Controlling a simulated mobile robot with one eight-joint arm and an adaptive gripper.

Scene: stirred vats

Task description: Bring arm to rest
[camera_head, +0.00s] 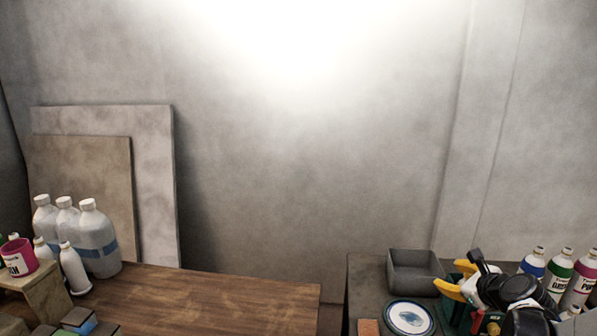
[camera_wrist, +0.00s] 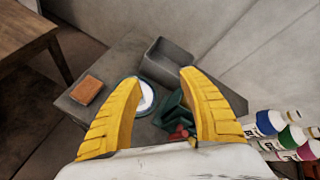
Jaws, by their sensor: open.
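My gripper (camera_wrist: 162,103) shows in the wrist view as two yellow ribbed fingers spread wide apart with nothing between their tips. It hangs above a grey table (camera_wrist: 103,69). In the head view my gripper (camera_head: 458,278) is at the lower right, with its yellow fingers pointing left and my dark wrist behind it. A green object (camera_wrist: 172,110) with a red part lies below the fingers, partly hidden by the right one.
A grey open box (camera_head: 416,271), a round plate (camera_head: 409,318) and an orange-brown block (camera_head: 369,327) are on the grey table. Several labelled bottles (camera_head: 559,272) stand at its right. A wooden table (camera_head: 215,300) is at left with white jugs (camera_head: 97,240).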

